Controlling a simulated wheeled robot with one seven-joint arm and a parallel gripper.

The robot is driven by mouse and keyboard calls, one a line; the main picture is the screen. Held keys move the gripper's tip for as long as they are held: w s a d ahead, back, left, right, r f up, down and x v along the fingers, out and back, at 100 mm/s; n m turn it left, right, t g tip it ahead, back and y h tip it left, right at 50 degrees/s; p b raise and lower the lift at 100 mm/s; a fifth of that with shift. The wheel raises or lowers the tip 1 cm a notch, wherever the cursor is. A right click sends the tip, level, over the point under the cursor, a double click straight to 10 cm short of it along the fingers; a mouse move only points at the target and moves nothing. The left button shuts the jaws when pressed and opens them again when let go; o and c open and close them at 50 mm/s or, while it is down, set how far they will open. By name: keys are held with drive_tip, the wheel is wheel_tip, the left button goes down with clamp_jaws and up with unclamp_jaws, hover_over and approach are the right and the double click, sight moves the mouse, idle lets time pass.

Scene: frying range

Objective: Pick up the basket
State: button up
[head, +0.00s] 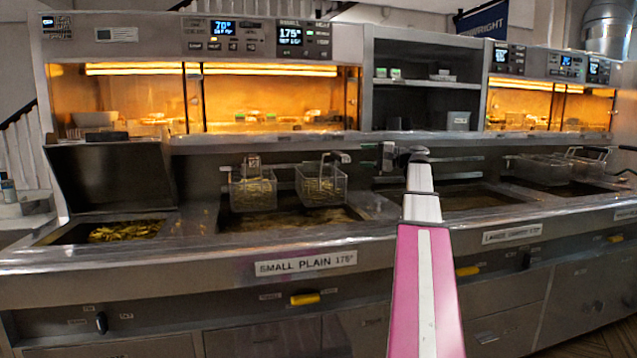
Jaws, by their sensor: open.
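Two wire fry baskets hang side by side over the small plain fryer. The left basket (253,191) and the right basket (322,186) both appear to hold some fries, and their handles rise at the back. My pink and white arm reaches up from the bottom edge. My gripper (404,156) is at its far end, to the right of the right basket, open and apart from it. The arm partly hides the gripper, so its fingers are hard to make out.
More wire baskets (545,170) sit over the right fryer. A left vat (110,232) holds fries under a raised lid (110,175). The counter's front edge (200,253) lies before the baskets. A lit warming cabinet (260,100) and dark shelves (425,80) stand behind.

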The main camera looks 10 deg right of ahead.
sight(336, 154)
drive_tip(key=shift+x, duration=5.45)
drive_tip(key=shift+s+a+f, duration=0.1)
drive_tip(key=shift+s+f, duration=0.05)
clamp_jaws()
